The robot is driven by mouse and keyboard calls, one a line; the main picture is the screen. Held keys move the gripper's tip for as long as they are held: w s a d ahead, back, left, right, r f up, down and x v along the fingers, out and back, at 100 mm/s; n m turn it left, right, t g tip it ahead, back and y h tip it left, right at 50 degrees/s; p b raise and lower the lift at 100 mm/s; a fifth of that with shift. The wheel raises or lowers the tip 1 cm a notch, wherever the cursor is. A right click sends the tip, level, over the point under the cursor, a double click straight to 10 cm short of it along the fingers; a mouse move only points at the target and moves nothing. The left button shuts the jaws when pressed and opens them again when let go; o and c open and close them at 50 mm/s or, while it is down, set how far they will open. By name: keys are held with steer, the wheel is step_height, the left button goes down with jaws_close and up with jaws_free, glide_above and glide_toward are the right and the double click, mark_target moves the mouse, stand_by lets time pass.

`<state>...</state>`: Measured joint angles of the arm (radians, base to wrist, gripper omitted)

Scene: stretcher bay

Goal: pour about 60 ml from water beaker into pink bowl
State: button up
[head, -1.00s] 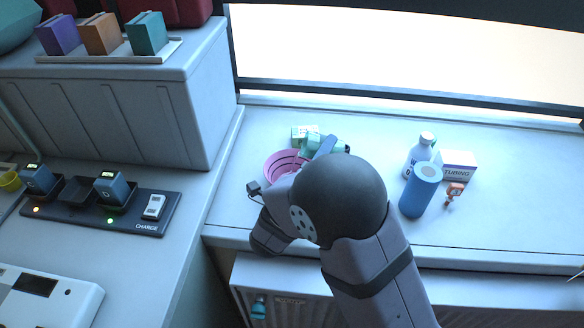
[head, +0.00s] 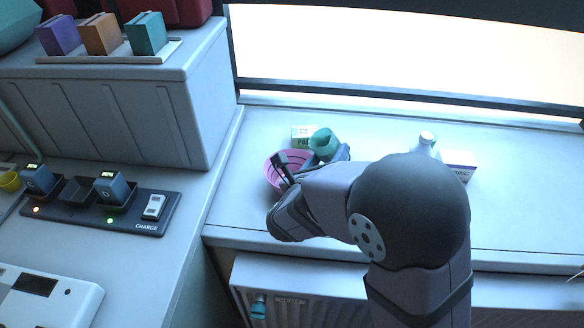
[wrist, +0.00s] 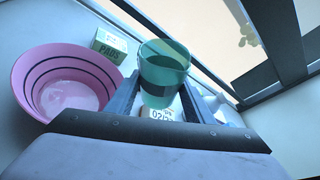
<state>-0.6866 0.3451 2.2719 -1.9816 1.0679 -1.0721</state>
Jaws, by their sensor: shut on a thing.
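The pink bowl (head: 273,172) stands on the counter, partly hidden by my arm in the head view. In the wrist view the pink bowl (wrist: 35,85) is at the left, with dark rings inside and a paler patch at its bottom, perhaps liquid. The teal water beaker (head: 322,140) is held just right of the bowl, its open rim up and nearly upright. My gripper (wrist: 158,92) is shut on the beaker (wrist: 163,65), one blue finger on each side. A darker band shows in the beaker; its water level is unclear.
A PADS box (head: 302,133) stands behind the bowl and beaker. A white bottle (head: 427,140) and a white box (head: 459,165) are at the right, partly behind my arm. The counter's far right is clear. A charger tray (head: 75,208) is on the left bench.

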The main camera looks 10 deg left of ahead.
steer(key=d+m+b, duration=0.1)
steer(key=d+f+m+y+b, duration=0.1)
steer(key=shift+f+g+b, duration=0.15)
steer(key=shift+g+b, duration=0.15)
steer(key=shift+b, duration=0.1)
steer(key=d+f+m+y+b, duration=0.1)
steer(key=b, duration=0.2)
steer(key=shift+w+f+b, duration=0.1)
steer(key=shift+f+b, duration=0.25)
steer(key=shift+f, duration=0.05)
steer(key=shift+d+m+y+b, duration=0.45)
steer(key=shift+m+b, duration=0.35)
steer(key=shift+b, duration=0.2)
steer(key=shift+r, duration=0.1)
steer(key=shift+d, duration=0.1)
